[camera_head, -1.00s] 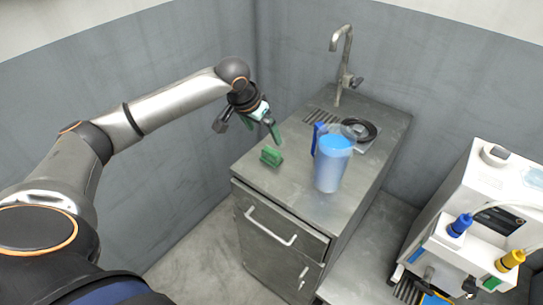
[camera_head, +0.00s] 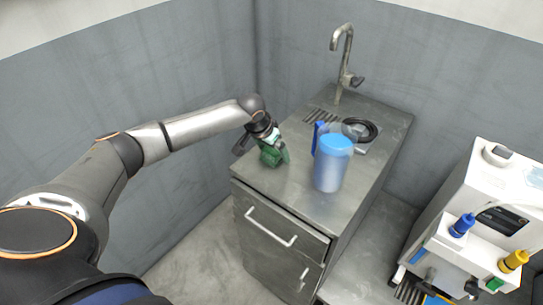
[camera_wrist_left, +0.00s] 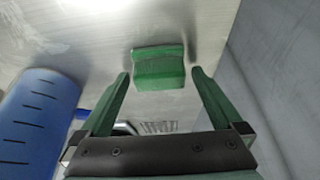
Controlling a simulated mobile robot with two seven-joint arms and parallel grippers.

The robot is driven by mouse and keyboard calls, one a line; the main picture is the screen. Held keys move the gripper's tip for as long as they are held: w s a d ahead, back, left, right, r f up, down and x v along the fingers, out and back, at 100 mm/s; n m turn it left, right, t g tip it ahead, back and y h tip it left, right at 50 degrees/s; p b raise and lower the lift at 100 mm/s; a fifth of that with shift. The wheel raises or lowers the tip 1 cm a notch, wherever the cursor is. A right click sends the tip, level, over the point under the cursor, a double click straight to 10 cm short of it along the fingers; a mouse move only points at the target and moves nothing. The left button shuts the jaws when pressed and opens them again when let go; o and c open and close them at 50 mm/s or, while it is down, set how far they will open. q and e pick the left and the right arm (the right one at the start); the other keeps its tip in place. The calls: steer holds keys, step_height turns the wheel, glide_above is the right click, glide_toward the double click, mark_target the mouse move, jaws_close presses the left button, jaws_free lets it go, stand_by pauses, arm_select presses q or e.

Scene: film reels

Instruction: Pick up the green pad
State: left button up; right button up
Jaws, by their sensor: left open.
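The green pad (camera_wrist_left: 158,68) lies on the metal counter top. In the left wrist view it sits between and a little beyond the two green fingers of my left gripper (camera_wrist_left: 158,95). The fingers are apart, with a gap on each side of the pad. In the head view my left gripper (camera_head: 274,157) is low over the near left part of the counter, and it largely hides the pad there. My right gripper is not in view.
The sink and tap (camera_head: 345,60) are at the back. A white machine (camera_head: 490,200) is at the right.

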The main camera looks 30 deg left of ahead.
arm_select(q)
steer(key=c, duration=1.3)
steer(key=shift+r, duration=0.1)
steer(key=shift+r, duration=0.45)
step_height(320, 180, up, 2)
steer(key=shift+r, duration=0.25)
steer(key=s+d+r+p, duration=0.1)
steer(key=s+d+r, duration=0.7)
steer(key=s, duration=0.3)
steer(key=shift+v, duration=0.75)
steer(key=shift+w+d, duration=0.1)
